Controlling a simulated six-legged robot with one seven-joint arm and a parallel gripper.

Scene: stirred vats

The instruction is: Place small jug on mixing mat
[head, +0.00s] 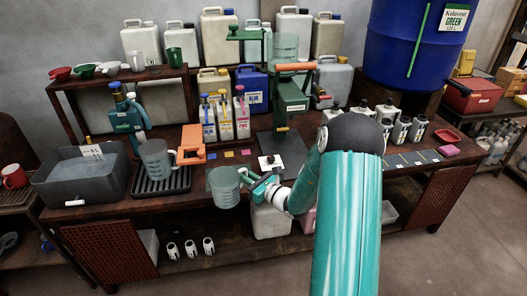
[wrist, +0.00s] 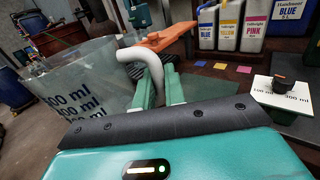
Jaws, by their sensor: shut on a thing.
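A clear jug (head: 225,188) with a white handle, which I take for the small jug, is in my gripper (head: 252,187). In the wrist view my gripper (wrist: 158,88) has its green fingers shut on the handle. The jug (wrist: 75,85) fills the left side there, printed with ml marks, and looks roughly upright. In the head view it hangs in front of the bench's front edge. A dark mat (head: 291,148), seemingly the mixing mat, lies under the green stand to the right of and behind the jug. The mat's near part (wrist: 304,130) shows at right in the wrist view.
A white dosing card (head: 270,164) with a black knob sits at the mat's left front. A larger jug (head: 154,160) stands on a ribbed black tray (head: 172,185). An orange bracket (head: 191,146) and colour bottles (head: 242,116) are behind. Small coloured squares (head: 229,153) lie on the bench.

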